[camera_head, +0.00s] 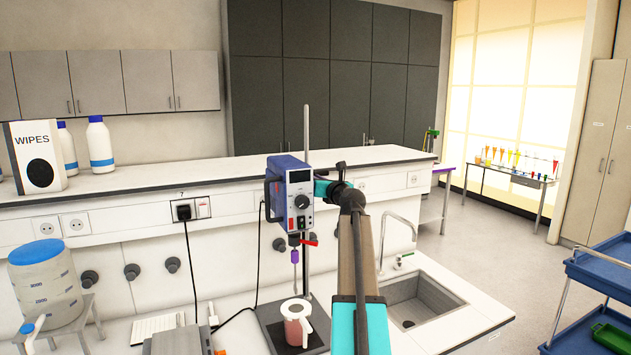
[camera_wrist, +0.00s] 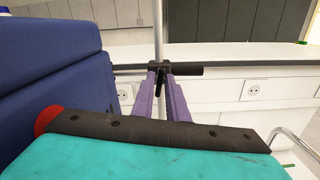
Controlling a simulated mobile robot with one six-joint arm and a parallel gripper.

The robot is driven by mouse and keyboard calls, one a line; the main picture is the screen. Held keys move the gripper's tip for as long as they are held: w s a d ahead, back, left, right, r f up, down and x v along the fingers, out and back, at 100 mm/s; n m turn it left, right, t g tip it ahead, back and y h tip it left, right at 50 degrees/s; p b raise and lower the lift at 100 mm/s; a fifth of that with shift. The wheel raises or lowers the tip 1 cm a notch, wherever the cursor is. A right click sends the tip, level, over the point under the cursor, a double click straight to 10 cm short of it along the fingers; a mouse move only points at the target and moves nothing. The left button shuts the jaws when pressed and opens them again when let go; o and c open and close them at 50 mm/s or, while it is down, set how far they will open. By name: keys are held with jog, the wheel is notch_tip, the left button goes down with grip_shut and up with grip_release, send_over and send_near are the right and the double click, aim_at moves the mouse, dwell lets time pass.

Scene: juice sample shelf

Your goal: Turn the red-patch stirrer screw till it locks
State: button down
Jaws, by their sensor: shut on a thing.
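The stirrer (camera_head: 289,195) is a blue box with a grey front, a dial and red patches, held on an upright metal rod (camera_head: 306,130). In the wrist view its blue side (camera_wrist: 50,70) fills the left. The rod (camera_wrist: 158,30) rises in the middle, with a black clamp (camera_wrist: 187,71) on it. My gripper (camera_wrist: 160,76) has its two purple-grey fingers closed around the dark screw (camera_wrist: 160,82) at the clamp. The fingertips partly hide the screw, so its turn angle cannot be told.
A jug with red liquid (camera_head: 296,325) stands under the stirrer on a black base plate (camera_head: 268,318). A sink (camera_head: 415,298) lies to the right. A large blue-lidded container (camera_head: 45,285) stands at left. The raised shelf (camera_head: 240,170) runs behind.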

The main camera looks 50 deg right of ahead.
jog(key=shift+d+f+m, duration=0.1)
jog(key=shift+f+m, duration=0.05)
jog(key=shift+m, duration=3.8)
jog(key=shift+d+f+m, duration=0.1)
jog(key=shift+f+m, duration=0.05)
jog(key=shift+m, duration=3.8)
jog(key=shift+s, duration=0.1)
jog(key=c, duration=1.8)
grip_release()
jog(key=shift+s+a, duration=0.1)
